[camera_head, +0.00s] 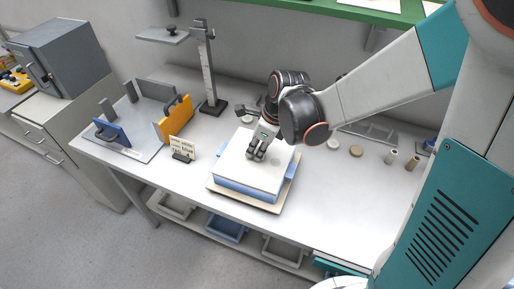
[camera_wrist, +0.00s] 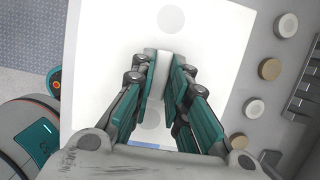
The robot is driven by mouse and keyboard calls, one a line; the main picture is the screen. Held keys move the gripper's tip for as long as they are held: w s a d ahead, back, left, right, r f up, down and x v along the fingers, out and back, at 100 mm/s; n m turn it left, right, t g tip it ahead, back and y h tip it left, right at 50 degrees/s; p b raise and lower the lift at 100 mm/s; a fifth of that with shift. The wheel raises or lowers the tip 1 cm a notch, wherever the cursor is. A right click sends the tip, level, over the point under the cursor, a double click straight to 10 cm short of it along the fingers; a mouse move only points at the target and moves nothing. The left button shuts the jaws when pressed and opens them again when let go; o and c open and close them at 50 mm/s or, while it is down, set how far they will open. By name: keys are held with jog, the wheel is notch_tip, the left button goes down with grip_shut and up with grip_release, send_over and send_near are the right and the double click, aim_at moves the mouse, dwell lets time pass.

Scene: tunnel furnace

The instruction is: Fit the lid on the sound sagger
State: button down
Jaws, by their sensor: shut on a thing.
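The white square lid (camera_head: 274,176) is over the blue sagger (camera_head: 243,190) on the table. Its flat top also fills much of the wrist view (camera_wrist: 215,60). My gripper (camera_head: 257,153) is above the middle of the lid, pointing down. In the wrist view my gripper (camera_wrist: 161,75) is shut on the lid's pale raised handle (camera_wrist: 162,65). The lid looks level and roughly lined up with the sagger. I cannot tell whether it rests fully on the rim. The sagger's inside is hidden by the lid.
A beige board (camera_head: 262,205) lies under the sagger. A small sign (camera_head: 182,148) stands to the left, near an orange plate (camera_head: 176,120) and a blue plate (camera_head: 110,132). A grey gauge stand (camera_head: 208,70) is behind. Small discs (camera_head: 357,151) lie to the right.

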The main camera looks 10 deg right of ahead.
jog(key=c, duration=1.5)
grip_release()
jog(key=v, duration=1.2)
jog(key=shift+s, duration=0.15)
